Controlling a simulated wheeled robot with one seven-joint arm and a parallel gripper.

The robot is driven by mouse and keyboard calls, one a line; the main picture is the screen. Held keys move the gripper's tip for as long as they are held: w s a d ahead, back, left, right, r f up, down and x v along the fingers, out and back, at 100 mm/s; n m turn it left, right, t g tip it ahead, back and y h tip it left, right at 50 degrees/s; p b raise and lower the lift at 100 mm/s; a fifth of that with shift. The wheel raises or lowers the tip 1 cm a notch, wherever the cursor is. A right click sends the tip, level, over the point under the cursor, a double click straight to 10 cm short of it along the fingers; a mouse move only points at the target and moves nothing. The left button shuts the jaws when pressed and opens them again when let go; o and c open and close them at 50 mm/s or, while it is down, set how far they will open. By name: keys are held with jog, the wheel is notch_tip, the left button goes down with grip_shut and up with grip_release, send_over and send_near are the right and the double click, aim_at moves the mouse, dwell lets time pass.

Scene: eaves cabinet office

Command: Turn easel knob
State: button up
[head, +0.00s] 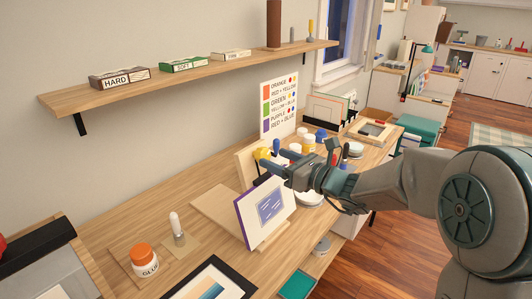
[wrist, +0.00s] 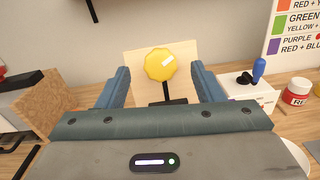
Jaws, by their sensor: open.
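The easel knob (wrist: 160,64) is yellow and lobed, with a white mark on its upper right face. It sits on a dark stem in front of an upright pale wooden board (wrist: 188,52). My gripper (wrist: 160,82) is open, with its blue fingers left and right of the knob in the wrist view. I cannot tell whether the fingertips reach past the knob. In the head view, the yellow knob (head: 262,154) shows by the tips of my gripper (head: 270,158), partly hidden by it. A framed picture (head: 265,206) leans on the wooden easel base in front.
A glue jar (head: 144,260) and a brush (head: 177,228) stand on the desk at the left. Paint jars (head: 308,143) stand beyond my gripper. A shelf (head: 190,75) with boxes hangs above.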

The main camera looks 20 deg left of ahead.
aim_at(267, 155)
jog(key=shift+x, duration=2.15)
jog(key=c, duration=1)
jog(key=shift+f, duration=0.1)
